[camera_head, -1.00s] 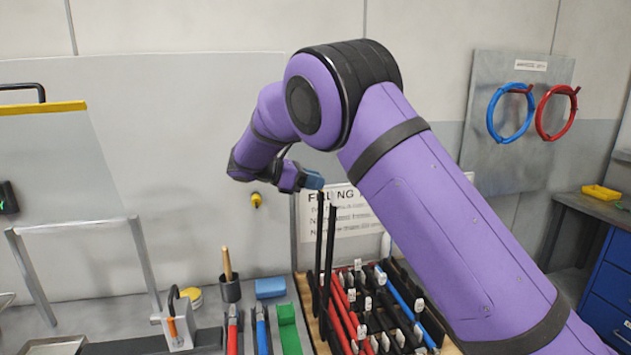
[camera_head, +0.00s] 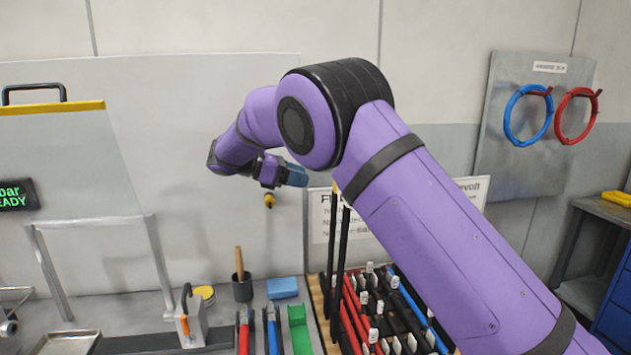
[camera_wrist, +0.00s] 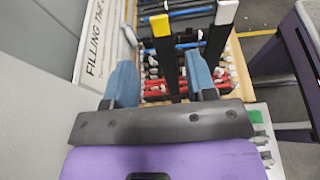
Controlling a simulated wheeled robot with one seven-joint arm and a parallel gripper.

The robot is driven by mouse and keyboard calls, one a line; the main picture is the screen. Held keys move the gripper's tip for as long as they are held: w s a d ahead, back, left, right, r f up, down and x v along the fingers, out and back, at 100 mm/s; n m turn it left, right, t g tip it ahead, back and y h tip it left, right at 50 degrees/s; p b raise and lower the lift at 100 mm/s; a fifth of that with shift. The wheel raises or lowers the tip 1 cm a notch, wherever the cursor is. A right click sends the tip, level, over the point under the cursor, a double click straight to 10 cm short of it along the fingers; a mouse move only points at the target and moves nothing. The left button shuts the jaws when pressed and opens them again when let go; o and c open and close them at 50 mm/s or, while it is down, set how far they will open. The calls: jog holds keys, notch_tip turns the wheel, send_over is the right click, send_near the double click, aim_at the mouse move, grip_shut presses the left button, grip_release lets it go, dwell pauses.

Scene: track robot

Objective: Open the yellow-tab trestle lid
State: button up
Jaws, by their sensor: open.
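The yellow tab (camera_wrist: 160,25) tops a black bar (camera_wrist: 168,65) in the wrist view. A second black bar beside it has a white tab (camera_wrist: 226,12). In the head view two thin black bars (camera_head: 333,255) stand upright over the rack, and a bit of yellow tab (camera_head: 336,188) shows at the top, partly hidden by my arm. My gripper (camera_wrist: 159,62) is open, its blue fingers on either side of the yellow-tab bar in the picture; nothing is held. In the head view my gripper (camera_head: 300,177) is left of the bar tops, apart from them.
A rack (camera_head: 372,315) of red, blue and black strips with white tags lies below the bars. A sign (camera_wrist: 95,45) hangs on the wall close by. A wooden-handled tool in a cup (camera_head: 242,285) and a blue block (camera_head: 283,288) stand left of the rack.

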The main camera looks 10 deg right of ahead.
jog(key=shift+v, duration=1.35)
jog(key=s+d+r+m+y, duration=0.4)
jog(key=s+d+r, duration=0.1)
jog(key=s+d, duration=0.5)
jog(key=s+d+r+m+y, duration=0.45)
jog(key=s+d, duration=0.25)
jog(key=d, duration=0.4)
jog(key=s+d+f+m+t+y, duration=0.2)
jog(key=s+m, duration=0.3)
jog(key=s, duration=0.8)
jog(key=s+d+f+m+t+y, duration=0.2)
jog(key=s+f+m+y, duration=0.1)
jog(key=s, duration=1)
jog(key=shift+s+m+t+y, duration=0.25)
jog(key=shift+m+t+y, duration=0.2)
jog(key=shift+m, duration=0.5)
